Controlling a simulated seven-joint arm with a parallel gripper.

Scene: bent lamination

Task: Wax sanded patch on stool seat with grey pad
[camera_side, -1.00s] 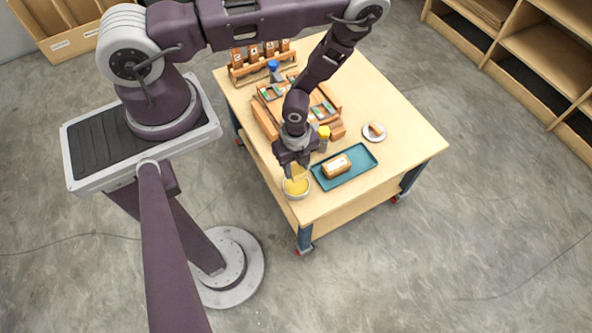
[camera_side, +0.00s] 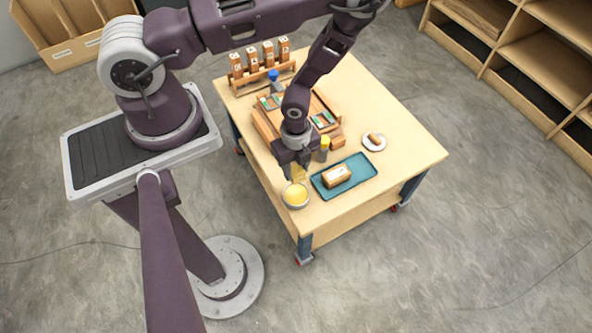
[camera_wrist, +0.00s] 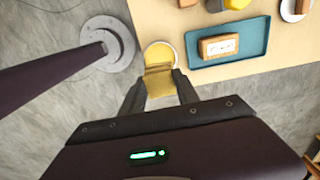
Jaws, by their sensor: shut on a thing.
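My gripper (camera_side: 297,168) is shut on a flat yellow-tan piece (camera_wrist: 158,86), which shows between the fingers in the wrist view. I see no grey pad; the held piece looks yellowish. It is just above a white bowl of yellow material (camera_side: 295,196), near the table's front left edge. The bowl also shows in the wrist view (camera_wrist: 160,52), partly behind the held piece. I cannot make out a stool seat or a sanded patch in either view.
A teal tray (camera_side: 366,161) right of the bowl holds a wooden block with a white label (camera_side: 337,176). Behind are a yellow-capped jar (camera_side: 324,146), a white dish with a small brown piece (camera_side: 374,142), a wooden frame (camera_side: 266,128) and a rack of labelled blocks (camera_side: 262,72). The table's right side is clear.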

